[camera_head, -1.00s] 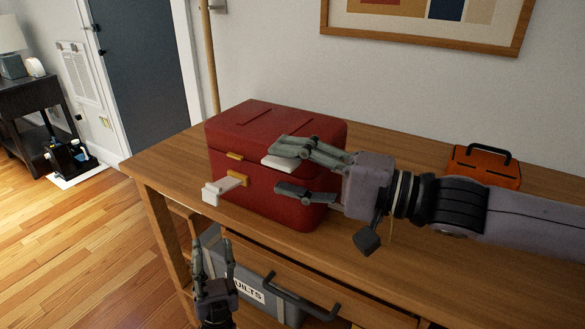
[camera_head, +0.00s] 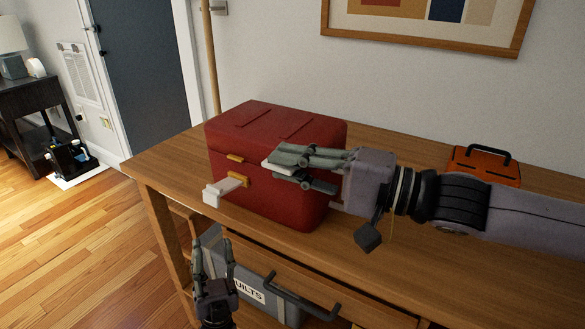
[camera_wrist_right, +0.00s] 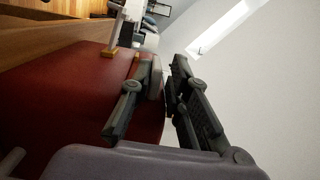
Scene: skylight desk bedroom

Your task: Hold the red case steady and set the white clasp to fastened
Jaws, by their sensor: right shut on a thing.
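The red case (camera_head: 240,130) stands closed on the wooden desk; its red side also shows in the wrist view (camera_wrist_right: 80,115). The white clasp (camera_head: 222,189) sticks out from the case's front below a brass catch (camera_head: 236,158). My right gripper (camera_head: 290,164) is at the front right of the case, shut on a pale tab (camera_head: 270,167) there. The fingers hide most of this tab; part of it shows between them in the wrist view (camera_wrist_right: 155,78). My left gripper (camera_head: 212,243) is open and empty, low in front of the desk, below the clasp and apart from the case.
The desk (camera_head: 420,245) is clear around the case's right side. An orange box with a black handle (camera_head: 483,172) stands at the back right. A grey box labelled QUILTS (camera_head: 268,277) and a black handle (camera_head: 300,296) are below the desk's front edge.

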